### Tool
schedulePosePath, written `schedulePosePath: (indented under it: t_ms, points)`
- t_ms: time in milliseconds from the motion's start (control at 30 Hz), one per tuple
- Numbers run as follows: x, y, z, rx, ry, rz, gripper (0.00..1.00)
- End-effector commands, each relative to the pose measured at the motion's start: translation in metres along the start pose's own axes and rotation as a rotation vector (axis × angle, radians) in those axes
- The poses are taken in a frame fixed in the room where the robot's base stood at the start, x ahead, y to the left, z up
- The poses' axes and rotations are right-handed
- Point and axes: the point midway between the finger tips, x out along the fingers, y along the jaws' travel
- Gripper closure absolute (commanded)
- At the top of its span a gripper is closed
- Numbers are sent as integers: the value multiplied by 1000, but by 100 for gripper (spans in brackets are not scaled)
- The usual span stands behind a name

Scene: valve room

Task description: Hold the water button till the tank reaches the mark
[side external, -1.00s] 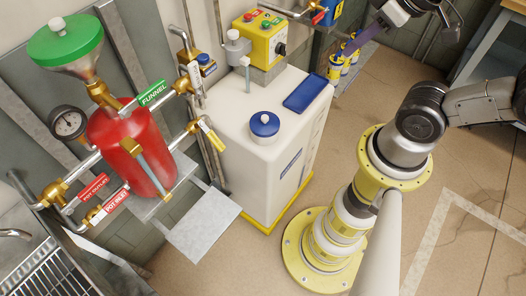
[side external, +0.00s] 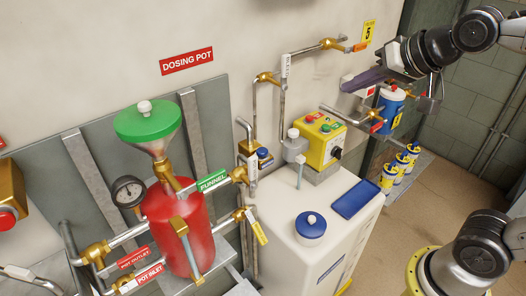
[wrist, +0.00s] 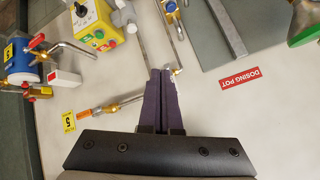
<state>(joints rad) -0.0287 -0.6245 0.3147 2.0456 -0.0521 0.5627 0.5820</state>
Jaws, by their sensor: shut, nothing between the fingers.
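My gripper (side external: 350,86) has dark purple fingers, held together and empty, high in front of the pale wall at the right. In the wrist view the shut fingertips (wrist: 160,73) touch nothing that I can make out. A white tank (side external: 285,238) with a blue cap (side external: 310,225) stands below and to the left. A yellow control box (side external: 322,140) with red and green buttons and a black knob sits on its back part; it also shows in the wrist view (wrist: 92,18). I cannot tell which button is for water, nor see a level or mark.
A red dosing pot (side external: 183,230) with a green funnel lid (side external: 147,120) stands at the left. A blue cylinder (side external: 389,108) and a pipe with an orange-tipped valve (side external: 359,47) are near my gripper. Several small blue-yellow cans (side external: 389,178) stand on a shelf.

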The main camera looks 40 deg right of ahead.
Motion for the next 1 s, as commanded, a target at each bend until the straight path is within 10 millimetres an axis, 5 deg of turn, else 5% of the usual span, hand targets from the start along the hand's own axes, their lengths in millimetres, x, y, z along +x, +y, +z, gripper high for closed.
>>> schedulePosePath:
  t_ms: [100,300,533,700,1000]
  points:
    - [36,-25,-28,85,26,-31,100]
    - [109,-62,-51,203,38,-77,100]
    - [192,-79,-31,224,-14,-75,100]
    - [218,-75,-8,207,-63,-46,100]
    - [224,-74,3,199,-84,-36,100]
